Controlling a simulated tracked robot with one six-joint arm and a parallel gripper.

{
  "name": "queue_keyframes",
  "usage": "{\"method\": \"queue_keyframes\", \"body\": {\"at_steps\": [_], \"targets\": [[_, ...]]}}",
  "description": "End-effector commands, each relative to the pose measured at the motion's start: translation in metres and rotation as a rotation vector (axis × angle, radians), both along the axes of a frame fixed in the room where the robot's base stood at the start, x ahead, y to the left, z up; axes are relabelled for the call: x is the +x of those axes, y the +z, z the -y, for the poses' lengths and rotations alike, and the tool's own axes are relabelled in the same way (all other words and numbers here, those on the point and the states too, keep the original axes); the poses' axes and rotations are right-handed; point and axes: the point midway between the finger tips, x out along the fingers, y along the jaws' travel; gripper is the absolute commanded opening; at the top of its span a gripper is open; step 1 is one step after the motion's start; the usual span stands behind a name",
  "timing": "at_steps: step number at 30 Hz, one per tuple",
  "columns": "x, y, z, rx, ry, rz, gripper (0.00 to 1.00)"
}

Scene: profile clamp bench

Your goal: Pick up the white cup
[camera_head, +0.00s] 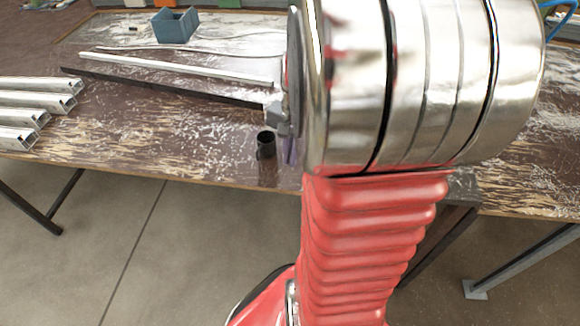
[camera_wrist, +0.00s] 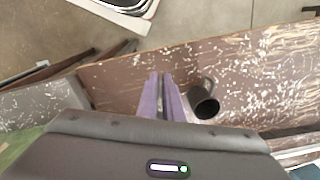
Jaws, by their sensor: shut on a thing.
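No white cup shows in either view. A dark, nearly black cup (camera_head: 266,145) stands upright near the bench's front edge in the head view. In the wrist view the dark cup (camera_wrist: 206,104) is just right of my gripper (camera_wrist: 161,78), with its dark mouth showing. My gripper also shows in the head view (camera_head: 290,151), right of the dark cup and partly hidden by my arm. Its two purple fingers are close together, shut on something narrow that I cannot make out. The fingers are beside the dark cup, not around it.
The worn brown bench (camera_head: 180,125) carries metal profiles (camera_head: 35,100) at the left. A long pale bar (camera_head: 175,68) and a dark bar (camera_head: 165,85) lie behind the cup. A blue-grey box (camera_head: 175,25) stands at the back. Bench left of the cup is clear.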

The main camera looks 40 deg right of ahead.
Motion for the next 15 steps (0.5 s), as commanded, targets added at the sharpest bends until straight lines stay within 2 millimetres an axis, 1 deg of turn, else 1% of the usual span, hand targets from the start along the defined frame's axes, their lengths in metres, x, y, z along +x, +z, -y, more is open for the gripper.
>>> {"method": "queue_keyframes", "body": {"at_steps": [1, 3, 6, 10, 15], "targets": [[0.001, 0.010, 0.001, -0.003, 0.001, 0.003, 0.00], [0.001, 0.021, 0.000, -0.002, 0.001, 0.003, 0.00], [0.000, 0.032, 0.000, -0.002, 0.001, 0.002, 0.00], [0.000, 0.039, 0.000, 0.000, 0.001, 0.000, 0.00], [0.000, 0.040, 0.000, 0.000, 0.001, 0.000, 0.00]]}}
